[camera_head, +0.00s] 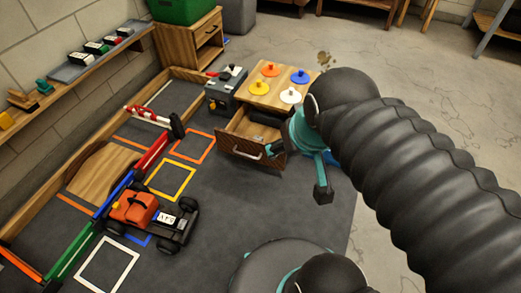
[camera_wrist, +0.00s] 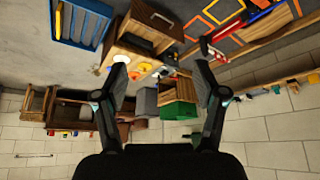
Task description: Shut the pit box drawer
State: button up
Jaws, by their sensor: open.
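The wooden pit box (camera_head: 284,101) stands on the floor with colored knobbed discs on its top. Its drawer (camera_head: 240,141) is pulled out toward the dark mat, with a pale handle on its dark front. The drawer's inside looks dark, and its right end is partly hidden by my arm. The drawer (camera_wrist: 148,28) also shows at the top of the wrist view. My gripper (camera_wrist: 160,85) is open, with its two fingers apart and nothing between them. In the head view it is beside the drawer's right end, partly hidden by my arm; I cannot tell whether they touch.
A grey toolbox (camera_head: 226,90) stands left of the pit box. An orange racecar (camera_head: 135,208) sits on the dark mat (camera_head: 215,215) by colored barriers. A wooden cabinet (camera_head: 190,48) with a green bin (camera_head: 180,10) stands behind. Mat before the drawer is clear.

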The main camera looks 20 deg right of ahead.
aim_at(237, 139)
jog(key=u, duration=0.75)
jog(key=i, duration=0.4)
jog(key=z, duration=0.8)
